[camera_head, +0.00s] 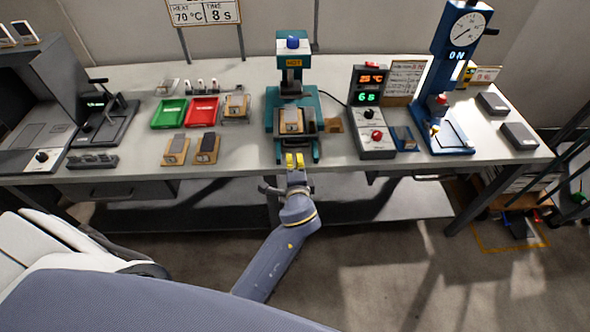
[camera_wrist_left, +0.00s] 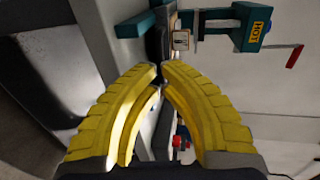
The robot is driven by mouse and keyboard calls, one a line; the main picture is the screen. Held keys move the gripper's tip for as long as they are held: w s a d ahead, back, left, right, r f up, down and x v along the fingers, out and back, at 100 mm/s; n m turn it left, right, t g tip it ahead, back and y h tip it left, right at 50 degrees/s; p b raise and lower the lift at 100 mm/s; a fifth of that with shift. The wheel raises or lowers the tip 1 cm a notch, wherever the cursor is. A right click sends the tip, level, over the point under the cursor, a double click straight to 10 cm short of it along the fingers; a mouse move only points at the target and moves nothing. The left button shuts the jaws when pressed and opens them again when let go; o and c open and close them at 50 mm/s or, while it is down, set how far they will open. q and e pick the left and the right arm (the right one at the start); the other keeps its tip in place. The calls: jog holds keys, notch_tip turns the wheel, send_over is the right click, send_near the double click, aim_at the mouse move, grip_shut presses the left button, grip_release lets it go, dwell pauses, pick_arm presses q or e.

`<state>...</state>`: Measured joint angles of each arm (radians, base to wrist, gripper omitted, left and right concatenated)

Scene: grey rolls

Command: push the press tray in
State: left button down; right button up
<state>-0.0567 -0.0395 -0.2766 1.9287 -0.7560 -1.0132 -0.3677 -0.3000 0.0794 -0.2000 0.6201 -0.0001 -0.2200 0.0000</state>
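The teal press (camera_head: 291,100) stands at the middle of the table, with a blue knob on top and a HOT label. Its dark press tray (camera_head: 309,127) sits at the front of the press, bearing a beige and grey block (camera_head: 291,120). My left gripper (camera_head: 294,160) is at the table's front edge, just in front of the press and tray. Its yellow fingers are together with nothing seen between them. In the left wrist view the fingertips (camera_wrist_left: 161,75) point toward the press, whose HOT label (camera_wrist_left: 258,25) shows at the upper right. My right gripper is not in view.
A control box (camera_head: 372,115) reading 25 °C and 6 s stands right of the press, beside a blue gauge stand (camera_head: 447,90). Green (camera_head: 169,113) and red (camera_head: 202,111) trays and several blocks lie to the left.

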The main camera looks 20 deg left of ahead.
pick_arm(q)
jog(key=shift+x, duration=2.9)
